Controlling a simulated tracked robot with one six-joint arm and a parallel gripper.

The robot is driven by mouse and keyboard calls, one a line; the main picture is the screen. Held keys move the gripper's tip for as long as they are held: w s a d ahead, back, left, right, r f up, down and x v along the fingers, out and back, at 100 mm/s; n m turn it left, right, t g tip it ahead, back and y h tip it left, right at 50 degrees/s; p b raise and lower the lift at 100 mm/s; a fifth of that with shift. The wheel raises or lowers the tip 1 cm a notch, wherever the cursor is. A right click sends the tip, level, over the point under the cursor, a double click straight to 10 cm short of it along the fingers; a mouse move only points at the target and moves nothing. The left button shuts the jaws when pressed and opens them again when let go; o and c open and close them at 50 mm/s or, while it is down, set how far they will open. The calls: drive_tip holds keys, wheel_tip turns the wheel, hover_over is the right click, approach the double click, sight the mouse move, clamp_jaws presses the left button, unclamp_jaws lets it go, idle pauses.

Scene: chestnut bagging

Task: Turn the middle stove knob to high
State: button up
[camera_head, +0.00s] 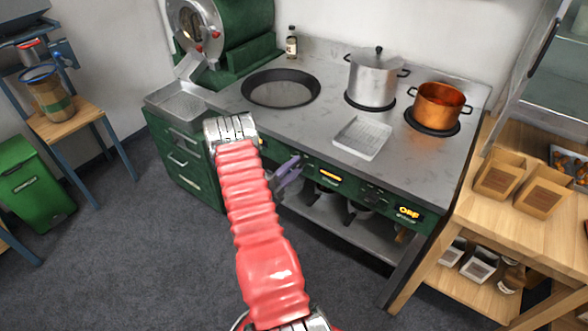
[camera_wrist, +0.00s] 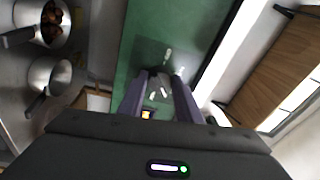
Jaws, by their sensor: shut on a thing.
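The stove (camera_head: 318,100) has a green front panel with a row of controls. My gripper (camera_head: 297,163), with purple fingers, is at this panel, left of the lit orange middle display (camera_head: 330,177). In the wrist view the two fingers (camera_wrist: 158,80) close around a dark knob (camera_wrist: 154,84) on the green panel, with white marks around it. It appears to be the middle knob; its pointer setting cannot be read. A small orange display (camera_wrist: 147,114) shows beside the left finger, too small to read. In the head view my gripper hides most of the knob.
The right display (camera_head: 408,213) reads OFF. A steel pot (camera_head: 374,82), a copper pot (camera_head: 438,105) and a metal tray (camera_head: 362,138) stand on the stovetop. An open shelf (camera_head: 345,225) lies below the panel. A wooden table (camera_head: 520,225) stands at right.

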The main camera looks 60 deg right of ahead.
drive_tip(key=m, duration=0.5)
drive_tip(key=shift+f+y, duration=0.1)
drive_tip(key=shift+y, duration=0.3)
drive_tip(key=m, duration=0.4)
drive_tip(key=o, duration=1)
drive_tip(key=shift+o, duration=0.2)
drive_tip(key=shift+w+a+r, duration=0.1)
drive_tip(key=shift+r, duration=0.1)
drive_tip(key=v, duration=1.3)
drive_tip(key=shift+w+a, duration=0.2)
drive_tip(key=shift+a, duration=0.05)
